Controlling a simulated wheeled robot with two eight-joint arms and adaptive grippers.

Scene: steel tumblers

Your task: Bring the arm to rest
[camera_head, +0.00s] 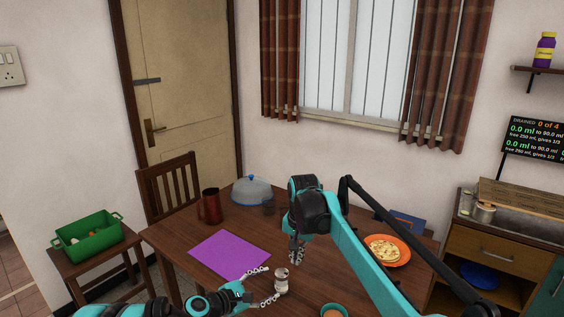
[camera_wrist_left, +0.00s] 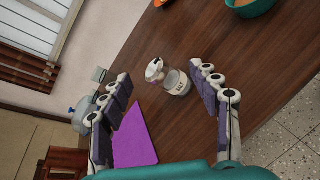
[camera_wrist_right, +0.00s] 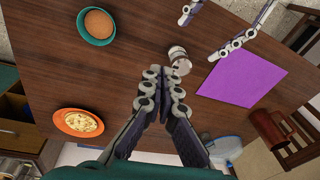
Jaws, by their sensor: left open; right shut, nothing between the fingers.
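My left gripper (camera_head: 268,284) is open and low over the table, its fingertips spread. A small jar with a pale label reading SALT stands just ahead of these fingertips; it shows in the head view (camera_head: 281,284) and in the left wrist view (camera_wrist_left: 177,83), apart from both fingers. The right wrist view shows the jar (camera_wrist_right: 179,60) beyond my right gripper and my left gripper (camera_wrist_right: 200,38) beside it. My right gripper (camera_head: 297,260) is shut and empty, pointing down above the table; its closed fingers fill the middle of the right wrist view (camera_wrist_right: 162,84).
The wooden table (camera_head: 180,240) carries a purple mat (camera_head: 229,255), a dark red mug (camera_head: 210,206), a grey-blue domed cover (camera_head: 250,192), an orange plate with food (camera_head: 405,252) and a teal bowl (camera_wrist_right: 94,36). A chair (camera_head: 166,188) stands behind; a green crate (camera_head: 90,243) stands left.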

